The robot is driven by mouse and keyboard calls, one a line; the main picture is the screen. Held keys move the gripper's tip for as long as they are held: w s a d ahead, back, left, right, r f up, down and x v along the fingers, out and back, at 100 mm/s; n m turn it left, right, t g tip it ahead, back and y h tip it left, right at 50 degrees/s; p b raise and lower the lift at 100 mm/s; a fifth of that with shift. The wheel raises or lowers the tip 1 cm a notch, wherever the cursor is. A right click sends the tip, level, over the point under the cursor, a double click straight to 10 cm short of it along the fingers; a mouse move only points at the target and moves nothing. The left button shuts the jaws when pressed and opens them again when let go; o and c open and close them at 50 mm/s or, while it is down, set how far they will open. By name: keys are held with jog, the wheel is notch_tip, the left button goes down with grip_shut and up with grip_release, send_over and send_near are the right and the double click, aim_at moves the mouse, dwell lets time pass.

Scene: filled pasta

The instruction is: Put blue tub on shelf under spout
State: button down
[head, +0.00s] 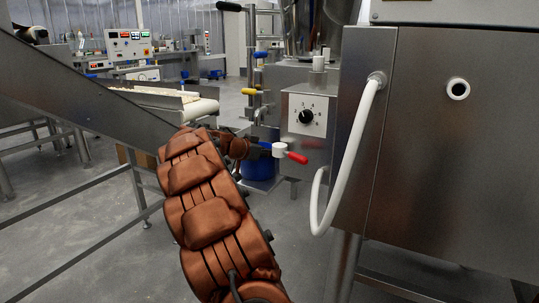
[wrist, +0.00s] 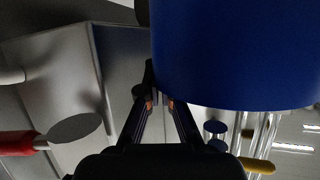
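The blue tub (head: 258,168) is upright below and slightly left of the white spout (head: 280,149) with the red handle. My gripper (head: 256,151) is at the tub's upper edge, small and partly hidden by my arm. In the wrist view the tub (wrist: 240,50) fills the upper right, and my gripper (wrist: 160,98) has its fingertips close together at the tub's edge, apparently pinching its rim. The metal shelf (head: 264,184) shows at the tub's base; I cannot tell whether the tub rests on it. The red handle (wrist: 18,143) is at the wrist view's left.
A control box with a dial (head: 306,115) stands right of the tub. A white hose (head: 356,150) hangs from the large steel machine (head: 440,150). Valves with yellow (head: 251,91) and blue handles rise behind. A conveyor (head: 175,98) is at left. Floor at lower left is open between frame bars.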

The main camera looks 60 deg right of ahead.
jog(key=c, duration=1.3)
grip_release()
jog(key=shift+r, duration=0.1)
jog(key=p+v, duration=0.2)
jog(key=v, duration=1)
